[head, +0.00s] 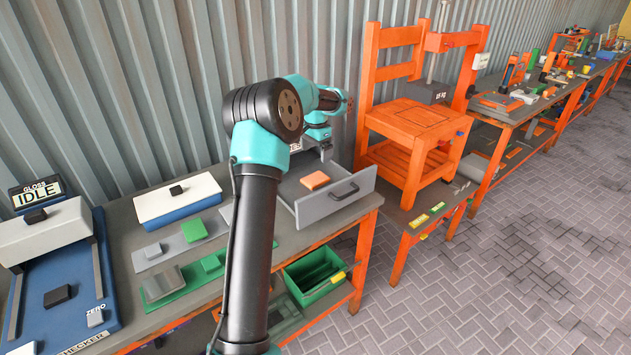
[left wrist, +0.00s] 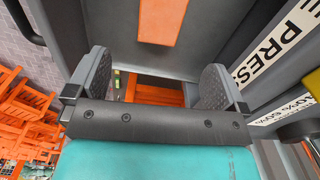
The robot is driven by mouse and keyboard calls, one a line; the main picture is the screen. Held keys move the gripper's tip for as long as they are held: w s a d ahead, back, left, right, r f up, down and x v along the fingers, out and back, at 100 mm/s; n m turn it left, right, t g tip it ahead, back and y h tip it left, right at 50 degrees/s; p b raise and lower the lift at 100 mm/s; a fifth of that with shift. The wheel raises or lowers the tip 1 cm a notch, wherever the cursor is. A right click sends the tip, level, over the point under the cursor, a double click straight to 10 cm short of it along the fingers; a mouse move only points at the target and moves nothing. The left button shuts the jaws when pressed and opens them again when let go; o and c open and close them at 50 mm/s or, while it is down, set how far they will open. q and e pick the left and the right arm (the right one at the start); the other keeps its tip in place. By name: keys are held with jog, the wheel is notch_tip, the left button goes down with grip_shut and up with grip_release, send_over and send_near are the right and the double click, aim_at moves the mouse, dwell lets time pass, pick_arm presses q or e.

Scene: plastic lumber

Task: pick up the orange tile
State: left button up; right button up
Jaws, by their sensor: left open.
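The orange tile (head: 315,180) lies flat inside a pulled-out grey drawer (head: 334,205) on the workbench. In the left wrist view the tile (left wrist: 162,20) shows at the top, beyond my left gripper's fingers and partly cut off by the frame edge. My left gripper (left wrist: 155,82) is open, with nothing between its two dark ribbed pads, and is apart from the tile. In the head view my left arm reaches to the drawer's back; its fingers are hard to make out there. My right gripper is not in view.
Left of my arm are a white-topped blue box (head: 178,203), green and grey plates, and a blue checker device (head: 60,275). An orange press frame (head: 410,125) stands right of the drawer.

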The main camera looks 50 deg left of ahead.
pick_arm(q)
send_over(315, 178)
jog(key=shift+d+f, duration=0.15)
jog(key=shift+f, duration=1.2)
jog(key=shift+d+f, duration=0.1)
jog(key=shift+f, duration=1.25)
jog(key=shift+f, duration=0.1)
jog(key=shift+a+f, duration=0.1)
jog(key=shift+f, duration=2.45)
jog(key=shift+c, duration=0.3)
jog(key=c, duration=1)
jog(key=shift+r, duration=0.15)
notch_tip(315, 178, up, 10)
jog(key=shift+f, duration=0.1)
